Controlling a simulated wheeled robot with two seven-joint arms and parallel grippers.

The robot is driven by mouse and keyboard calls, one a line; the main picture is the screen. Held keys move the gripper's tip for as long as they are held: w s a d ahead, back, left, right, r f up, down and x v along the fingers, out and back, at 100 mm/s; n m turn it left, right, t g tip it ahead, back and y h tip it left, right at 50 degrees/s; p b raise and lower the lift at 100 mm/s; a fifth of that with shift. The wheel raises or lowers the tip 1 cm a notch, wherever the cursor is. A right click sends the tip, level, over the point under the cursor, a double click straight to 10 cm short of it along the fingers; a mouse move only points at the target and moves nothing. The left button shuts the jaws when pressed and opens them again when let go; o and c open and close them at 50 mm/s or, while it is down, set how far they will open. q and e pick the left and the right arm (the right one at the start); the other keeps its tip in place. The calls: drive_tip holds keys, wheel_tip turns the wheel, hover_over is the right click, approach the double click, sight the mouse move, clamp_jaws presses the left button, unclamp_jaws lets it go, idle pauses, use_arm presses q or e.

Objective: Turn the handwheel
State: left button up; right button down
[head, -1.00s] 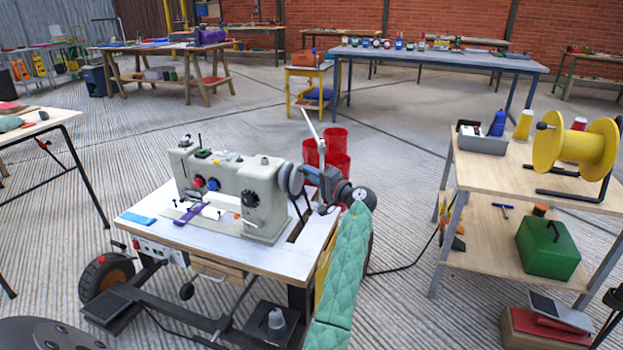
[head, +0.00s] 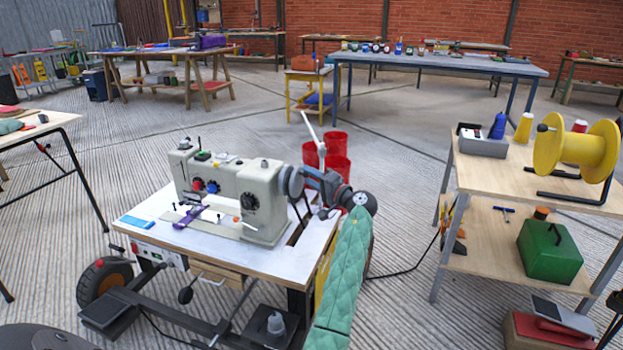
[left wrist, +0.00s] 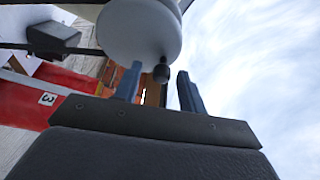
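A grey-beige sewing machine (head: 222,190) stands on a small white-topped table (head: 150,230) in the head view. Its round handwheel (head: 291,181) is on the machine's right end. My left gripper (head: 309,180) is close against the right side of the handwheel, and its fingers are small and partly hidden there. In the left wrist view, the pale handwheel (left wrist: 142,30) fills the top centre. A dark round knob (left wrist: 161,73) on it lies between the two blue fingertips of my left gripper (left wrist: 159,72). The fingers are apart, with gaps visible beside the knob. My right gripper is not in view.
Red bins (head: 337,152) stand on the floor behind the handwheel. A wooden shelf unit (head: 540,180) with a yellow spool (head: 575,148) stands to the right. A purple tool (head: 188,217) lies on the sewing table. The floor between table and shelf is mostly clear, crossed by a cable.

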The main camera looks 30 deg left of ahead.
use_arm(q)
drive_tip(key=s+d, duration=0.1)
drive_tip(key=d, duration=0.6)
drive_tip(key=shift+d+f+p, duration=0.35)
drive_tip(key=shift+f+p, duration=0.1)
